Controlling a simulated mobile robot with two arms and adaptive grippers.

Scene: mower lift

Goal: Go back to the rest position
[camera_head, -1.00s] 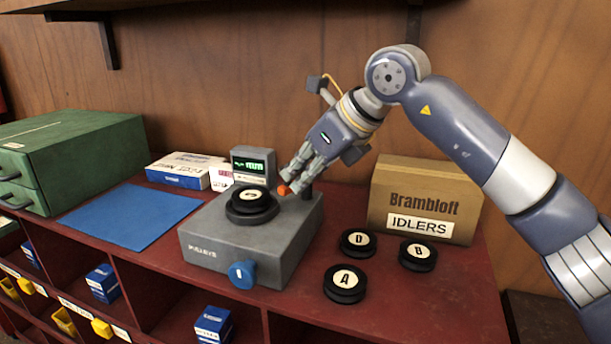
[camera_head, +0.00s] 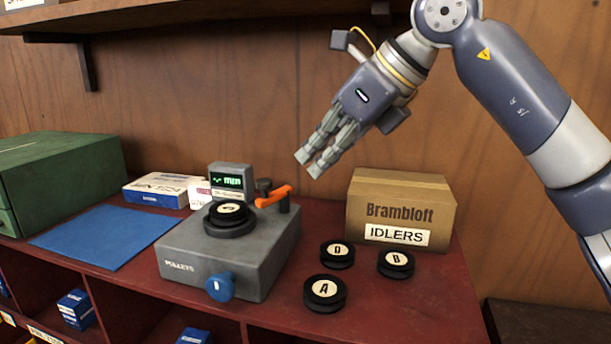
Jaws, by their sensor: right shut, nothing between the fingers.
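My right gripper (camera_head: 310,165) is shut and empty. It hangs in the air above and right of the grey gauge device (camera_head: 228,250), clear of it. The device carries a small lit display (camera_head: 231,181), a blue knob (camera_head: 220,287) and an orange lever (camera_head: 274,195). A black pulley (camera_head: 229,213) with a pale label sits on the device's top. Its letter is hard to read. My left gripper is not in view.
Pulleys A (camera_head: 325,292), B (camera_head: 396,263) and D (camera_head: 337,253) lie on the red bench top, before the Brambloft idlers box (camera_head: 402,204). A blue mat (camera_head: 105,235), white-blue box (camera_head: 163,190) and green cabinet (camera_head: 60,172) are left. A shelf (camera_head: 180,14) hangs above.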

